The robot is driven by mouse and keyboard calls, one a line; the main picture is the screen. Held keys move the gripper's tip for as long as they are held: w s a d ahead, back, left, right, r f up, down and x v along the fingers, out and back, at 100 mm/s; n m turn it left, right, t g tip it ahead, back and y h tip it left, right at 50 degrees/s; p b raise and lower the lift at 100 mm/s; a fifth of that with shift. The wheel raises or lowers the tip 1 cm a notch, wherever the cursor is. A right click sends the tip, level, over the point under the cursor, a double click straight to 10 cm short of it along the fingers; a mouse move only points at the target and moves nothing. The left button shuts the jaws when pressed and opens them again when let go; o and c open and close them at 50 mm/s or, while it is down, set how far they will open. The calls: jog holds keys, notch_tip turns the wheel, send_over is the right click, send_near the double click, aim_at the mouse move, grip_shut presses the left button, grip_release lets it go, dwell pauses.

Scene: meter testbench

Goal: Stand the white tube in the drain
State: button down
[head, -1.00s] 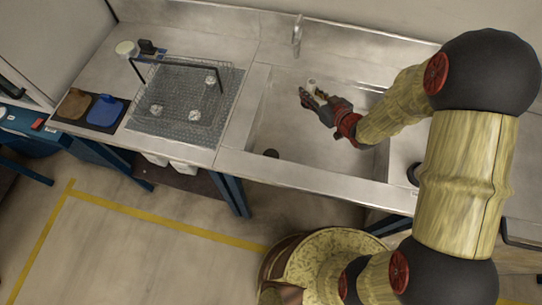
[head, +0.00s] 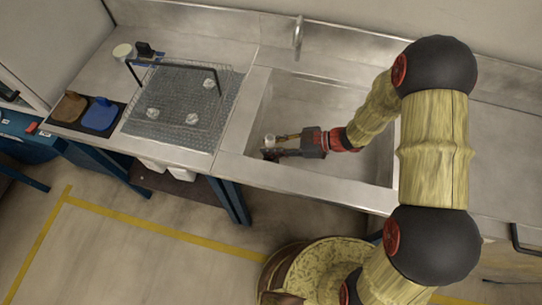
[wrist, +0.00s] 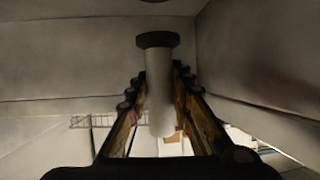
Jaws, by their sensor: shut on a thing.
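The white tube (head: 269,140) is upright at the left front of the sink, held between the fingertips of my gripper (head: 276,144). In the wrist view the white tube (wrist: 160,95) lies between the two fingers of my gripper (wrist: 159,78), which are shut on it. The dark round drain (head: 268,155) is at the tube's lower end in the head view. In the wrist view a dark ring, apparently the drain (wrist: 157,40), meets one end of the tube. I cannot tell whether the tube is inside it or only lined up with it.
The sink basin (head: 330,100) has close walls at the left and front; its middle and back are open. A faucet (head: 298,35) stands behind. Left of the sink is a wire rack (head: 180,105), with a blue and a brown item beyond it.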

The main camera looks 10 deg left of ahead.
jog(key=shift+f+b, duration=0.9)
jog(key=shift+f, duration=1.8)
jog(key=shift+f, duration=0.2)
jog(key=c, duration=1.6)
grip_release()
